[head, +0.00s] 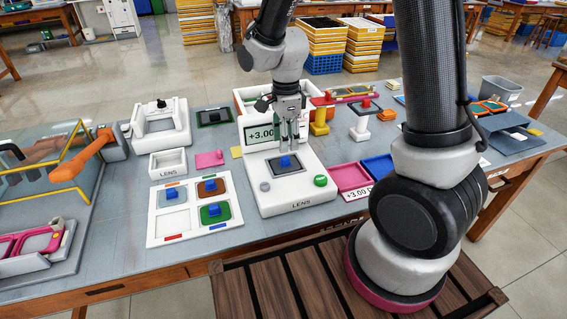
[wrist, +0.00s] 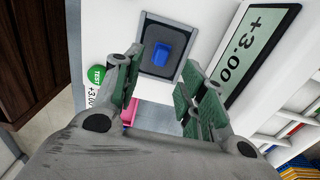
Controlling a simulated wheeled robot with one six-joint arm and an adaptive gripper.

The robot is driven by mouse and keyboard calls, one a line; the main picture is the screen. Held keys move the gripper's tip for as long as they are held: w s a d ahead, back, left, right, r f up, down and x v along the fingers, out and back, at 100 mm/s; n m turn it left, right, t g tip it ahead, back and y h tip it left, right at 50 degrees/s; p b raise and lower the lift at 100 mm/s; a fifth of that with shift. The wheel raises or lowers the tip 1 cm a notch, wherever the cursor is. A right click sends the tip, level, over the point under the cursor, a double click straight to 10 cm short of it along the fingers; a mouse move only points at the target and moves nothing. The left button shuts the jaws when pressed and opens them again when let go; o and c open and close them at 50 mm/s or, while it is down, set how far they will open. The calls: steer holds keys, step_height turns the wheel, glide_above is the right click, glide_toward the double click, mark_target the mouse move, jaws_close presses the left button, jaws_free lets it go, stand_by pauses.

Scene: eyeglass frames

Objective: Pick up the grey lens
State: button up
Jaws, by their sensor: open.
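A grey lens (head: 275,164) with a blue block grip lies on the white lens-testing device (head: 262,196). In the wrist view the grey lens (wrist: 149,63) sits in a dark square recess, with its blue block upright in the middle. My gripper (head: 290,138) is open and empty just above the lens, pointing down. In the wrist view my gripper (wrist: 160,95) has its two green-padded fingers apart, with the blue block between and beyond them. I see no contact with the block.
A white tray (head: 157,222) at left holds lenses with blue grips: blue-grey, brown and green. The device's upright display (head: 263,133) reads +3.00 close behind my gripper. A green button (head: 320,181) is at its front right. Pink and blue trays (head: 350,177) lie right.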

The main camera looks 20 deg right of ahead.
mark_target(285, 157)
step_height(285, 157, down, 6)
steer(key=shift+w+f, duration=0.1)
steer(key=shift+f, duration=0.1)
jaws_close()
